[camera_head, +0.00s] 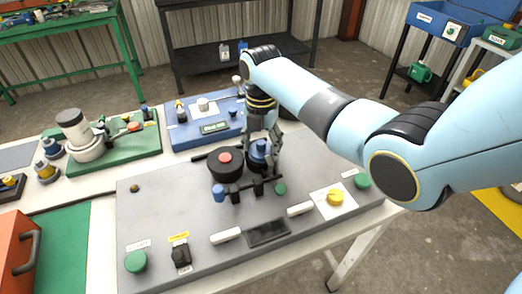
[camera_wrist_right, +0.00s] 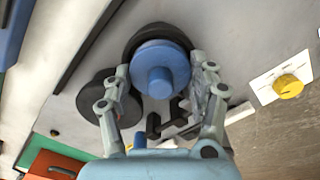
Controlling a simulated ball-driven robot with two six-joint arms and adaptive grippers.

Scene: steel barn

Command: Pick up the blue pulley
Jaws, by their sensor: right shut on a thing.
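The blue pulley (camera_head: 258,151) is at the middle of the grey board, to the right of a black round part with a red top (camera_head: 225,159). In the right wrist view the blue pulley (camera_wrist_right: 160,62) is a stepped disc with a raised hub, over a darker round part. My right gripper (camera_head: 264,146) reaches down from above and is shut on the blue pulley. In the right wrist view its fingers (camera_wrist_right: 162,78) lie on both sides of the disc. I cannot tell whether the pulley is clear of the part below. My left gripper is not in view.
The grey board (camera_head: 150,215) carries a green knob (camera_head: 136,261), a yellow knob (camera_head: 335,197) and white handles. A blue board (camera_head: 180,142) and a green board (camera_head: 130,153) stand behind it. An orange box (camera_head: 14,250) is at the left front.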

